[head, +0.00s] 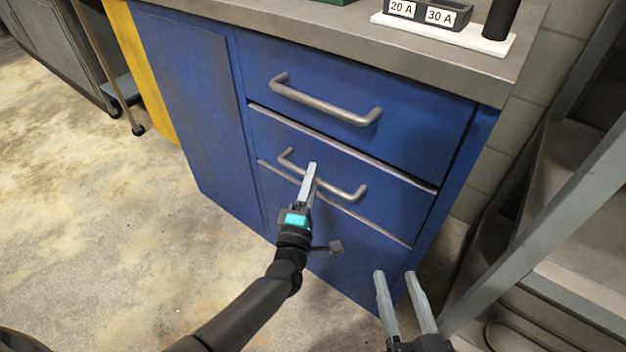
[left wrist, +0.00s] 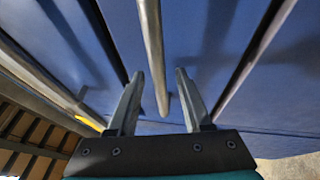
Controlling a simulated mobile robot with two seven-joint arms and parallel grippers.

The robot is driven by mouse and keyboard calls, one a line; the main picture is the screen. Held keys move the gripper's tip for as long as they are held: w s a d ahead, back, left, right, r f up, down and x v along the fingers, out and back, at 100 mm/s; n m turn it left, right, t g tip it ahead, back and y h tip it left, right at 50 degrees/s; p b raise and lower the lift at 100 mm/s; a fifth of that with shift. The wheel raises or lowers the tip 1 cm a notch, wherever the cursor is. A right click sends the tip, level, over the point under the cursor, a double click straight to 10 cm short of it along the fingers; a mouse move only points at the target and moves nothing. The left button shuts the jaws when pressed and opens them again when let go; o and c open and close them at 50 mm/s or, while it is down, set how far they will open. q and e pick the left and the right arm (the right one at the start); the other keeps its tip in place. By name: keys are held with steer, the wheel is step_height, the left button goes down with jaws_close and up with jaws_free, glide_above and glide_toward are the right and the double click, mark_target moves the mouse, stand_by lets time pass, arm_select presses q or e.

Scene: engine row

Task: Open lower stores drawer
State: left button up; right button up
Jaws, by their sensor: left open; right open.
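The lower stores drawer (head: 400,205) is the second blue drawer front down and looks shut. Its grey bar handle (head: 345,193) is partly hidden behind my left gripper (head: 311,168). That gripper is open at the middle of the handle. In the left wrist view the handle bar (left wrist: 152,40) runs between the two spread fingers, with a gap on each side; how deep it sits between them I cannot tell. My right gripper (head: 396,274) is open and empty, low and to the right, in front of the cabinet.
An upper drawer (head: 400,120) with its own handle (head: 325,105) is above. The grey worktop (head: 300,38) holds a white tray (head: 480,42) with labelled black blocks. A grey metal frame (head: 540,240) stands close on the right. Bare floor (head: 110,230) is open on the left.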

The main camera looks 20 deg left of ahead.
arm_select(q)
steer(key=shift+w+r, duration=0.1)
steer(key=shift+w, duration=0.3)
steer(key=shift+c, duration=0.2)
jaws_close()
stand_by(1.2)
